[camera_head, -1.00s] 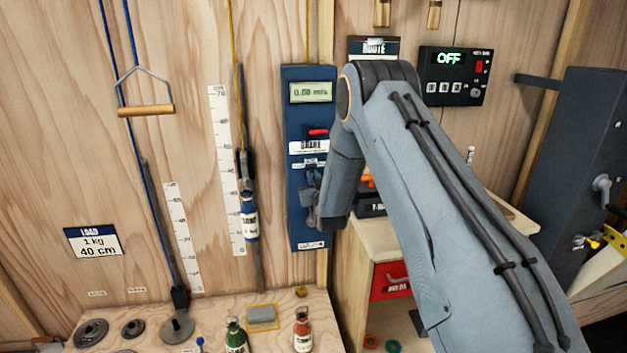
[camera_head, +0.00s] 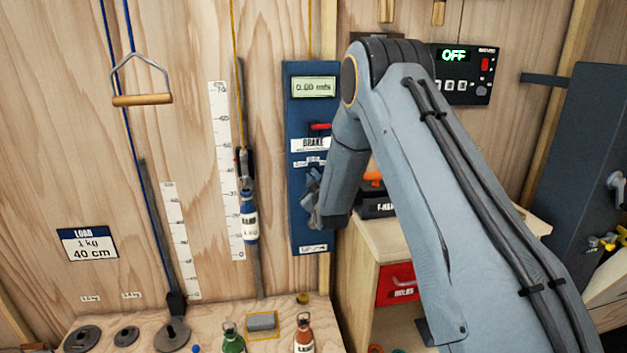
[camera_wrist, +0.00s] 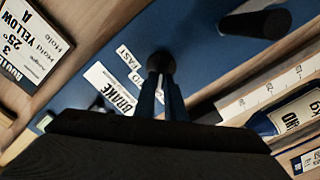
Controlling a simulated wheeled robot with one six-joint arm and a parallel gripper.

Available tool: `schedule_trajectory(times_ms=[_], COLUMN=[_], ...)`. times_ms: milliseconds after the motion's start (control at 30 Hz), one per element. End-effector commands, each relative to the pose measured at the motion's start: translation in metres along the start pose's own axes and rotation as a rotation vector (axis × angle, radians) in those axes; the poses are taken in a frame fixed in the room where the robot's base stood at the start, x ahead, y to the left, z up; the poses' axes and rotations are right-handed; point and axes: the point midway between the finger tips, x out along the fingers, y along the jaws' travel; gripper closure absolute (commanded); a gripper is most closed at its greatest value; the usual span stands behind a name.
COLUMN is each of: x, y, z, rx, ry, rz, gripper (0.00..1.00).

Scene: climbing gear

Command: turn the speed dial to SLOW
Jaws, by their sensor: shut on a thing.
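The speed dial (camera_wrist: 161,62) is a dark knob on the blue brake panel (camera_head: 303,110), seen in the wrist view beside a white label reading FAST. My gripper (camera_wrist: 166,85) is shut on the dial, with its fingertips against it. In the head view my gripper (camera_head: 312,205) is at the lower part of the panel, and my wrist hides much of that area. The dial's pointer and the SLOW mark cannot be made out. The panel's display (camera_head: 314,87) reads 0.00 m/s.
A red brake lever (camera_head: 320,127) sits above my gripper. A dark cylinder (camera_wrist: 255,23) sticks out near the dial. A bottle-shaped weight (camera_head: 249,215) hangs on a cord left of the panel. A control box (camera_head: 465,75) reading OFF is at the upper right.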

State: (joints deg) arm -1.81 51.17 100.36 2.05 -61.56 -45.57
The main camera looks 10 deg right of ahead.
Motion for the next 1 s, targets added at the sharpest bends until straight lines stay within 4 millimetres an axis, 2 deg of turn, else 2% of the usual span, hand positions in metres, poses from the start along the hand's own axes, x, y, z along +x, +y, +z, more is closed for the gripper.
schedule_trajectory(times_ms=[500, 533, 633, 1000], x=[-0.0002, -0.0002, -0.0002, -0.0037], y=[-0.0008, -0.0008, -0.0008, -0.0007], z=[0.0002, 0.0002, 0.0002, 0.0003], rx=[-0.024, -0.024, -0.023, -0.022], ry=[-0.001, -0.001, -0.001, -0.001], rz=[-0.001, -0.001, -0.001, -0.001], gripper=[1.0, 0.88, 0.71, 0.71])
